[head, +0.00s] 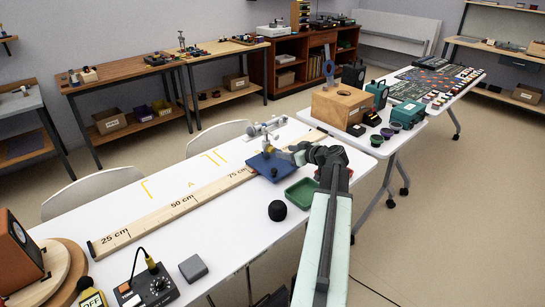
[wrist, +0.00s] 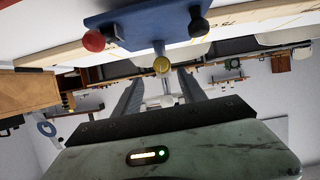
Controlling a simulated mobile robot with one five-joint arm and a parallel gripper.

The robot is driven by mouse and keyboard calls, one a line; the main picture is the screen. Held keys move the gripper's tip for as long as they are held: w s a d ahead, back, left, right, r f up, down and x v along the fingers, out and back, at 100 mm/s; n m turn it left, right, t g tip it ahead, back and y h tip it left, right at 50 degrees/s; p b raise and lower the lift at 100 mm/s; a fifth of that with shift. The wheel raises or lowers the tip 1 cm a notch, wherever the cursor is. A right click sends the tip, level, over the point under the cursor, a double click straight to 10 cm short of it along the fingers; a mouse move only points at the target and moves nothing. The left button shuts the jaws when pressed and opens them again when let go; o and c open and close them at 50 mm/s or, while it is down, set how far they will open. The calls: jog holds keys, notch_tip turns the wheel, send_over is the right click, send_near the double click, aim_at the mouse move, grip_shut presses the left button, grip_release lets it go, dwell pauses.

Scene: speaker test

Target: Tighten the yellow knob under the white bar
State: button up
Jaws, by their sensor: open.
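In the wrist view, which looks upside down, the yellow knob (wrist: 162,64) sits on a thin grey post rising from a blue base (wrist: 150,18). My gripper (wrist: 159,78) is open, its two dark fingers on either side of the line to the knob; I cannot tell whether they touch it. A small pale part, perhaps of the white bar (wrist: 163,101), shows between the fingers. In the head view the blue base (head: 262,167) stands on the white table with a pale fixture above it. My gripper (head: 298,153) is beside the post at its right; the knob is not clear there.
The blue base carries a red knob (wrist: 94,40) and a black knob (wrist: 198,27). A wooden ruler (head: 165,213) runs along the table. A green tray (head: 301,193) and black round object (head: 277,210) are close to my arm. A wooden box (head: 340,106) stands beyond.

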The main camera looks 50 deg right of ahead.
aim_at(273, 150)
jog(key=b+x, duration=0.3)
jog(key=x, duration=0.4)
jog(key=shift+a+f, duration=0.1)
jog(key=shift+f, duration=0.1)
jog(key=shift+w, duration=0.45)
jog(key=shift+c, duration=0.3)
